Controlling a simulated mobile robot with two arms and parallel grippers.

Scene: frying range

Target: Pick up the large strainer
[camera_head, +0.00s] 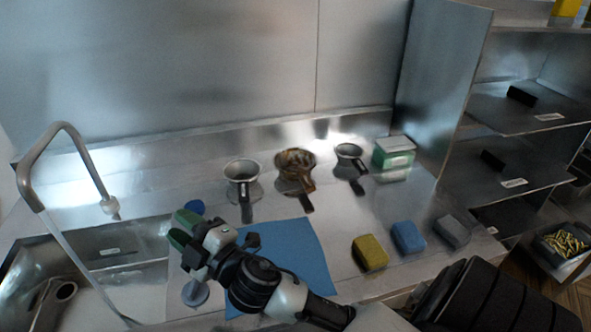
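Three strainers with handles stand in a row on the steel counter. The left strainer (242,171) is grey, the middle strainer (295,160) is brownish and looks widest, and the right strainer (349,152) is grey and smallest. Their handles point toward the front. My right gripper (181,228) is in front and left of the left strainer, over the counter beside the sink. My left gripper is not in view.
A sink (110,262) with a bent faucet (84,160) is at the left. A blue mat (305,250) lies under my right arm. Yellow (370,253), blue (408,237) and grey (452,231) sponges sit at the right front. A green-white box (394,152) stands near the shelves (535,105).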

